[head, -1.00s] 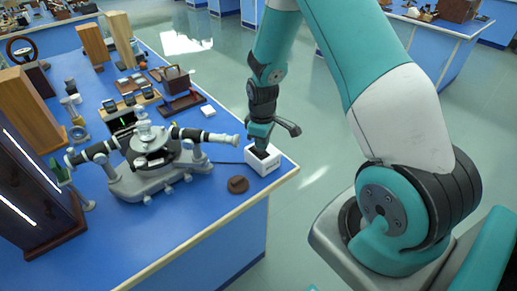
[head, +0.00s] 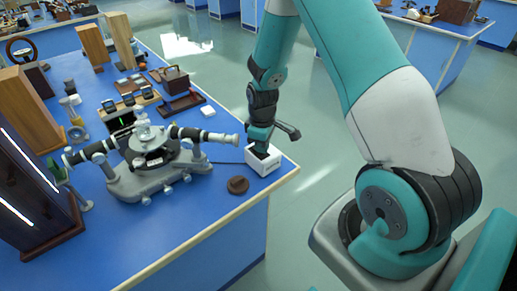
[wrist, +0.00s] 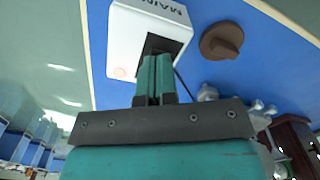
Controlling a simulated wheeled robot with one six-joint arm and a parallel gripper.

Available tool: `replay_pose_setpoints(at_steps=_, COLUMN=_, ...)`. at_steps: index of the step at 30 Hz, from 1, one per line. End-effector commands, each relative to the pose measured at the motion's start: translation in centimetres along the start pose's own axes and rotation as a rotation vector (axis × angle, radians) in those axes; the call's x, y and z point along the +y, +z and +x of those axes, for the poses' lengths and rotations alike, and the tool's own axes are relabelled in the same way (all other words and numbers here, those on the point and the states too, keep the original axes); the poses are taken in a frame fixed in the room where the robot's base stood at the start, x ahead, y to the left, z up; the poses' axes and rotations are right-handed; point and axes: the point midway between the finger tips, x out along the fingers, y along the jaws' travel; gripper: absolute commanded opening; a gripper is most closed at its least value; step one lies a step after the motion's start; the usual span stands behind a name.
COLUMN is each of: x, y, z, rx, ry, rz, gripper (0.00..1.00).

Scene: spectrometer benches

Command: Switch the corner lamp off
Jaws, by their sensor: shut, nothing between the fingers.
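A white box (head: 264,168) with a dark recessed top stands at the near right corner of the blue bench. In the wrist view the white box (wrist: 135,32) shows dark lettering beginning "MAIN" and a faint pinkish round spot. My gripper (head: 262,150) points down at the box's dark top. In the wrist view my gripper (wrist: 155,72) has its fingers together over the dark recess, nothing between them. The fingertips hide part of the recess, so contact and the switch position cannot be told. I cannot tell which thing is the corner lamp.
A brown round knob-like piece (head: 238,185) lies left of the box. A grey spectrometer (head: 150,160) stands further left, one tube reaching towards the box. A dark wooden cabinet (head: 35,200) with bright white strips is at the left edge. Open floor lies right of the bench.

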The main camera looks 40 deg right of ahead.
Motion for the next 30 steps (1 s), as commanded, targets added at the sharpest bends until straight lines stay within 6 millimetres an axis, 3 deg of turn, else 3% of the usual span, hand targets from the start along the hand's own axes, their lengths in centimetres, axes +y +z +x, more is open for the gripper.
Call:
replay_pose_setpoints(at_steps=11, x=0.0, y=0.0, z=0.2, rx=0.000, ry=0.000, rz=0.000, gripper=0.00)
replay_pose_setpoints(at_steps=30, x=0.0, y=0.0, z=-5.0, rx=0.000, ry=0.000, rz=0.000, gripper=0.00)
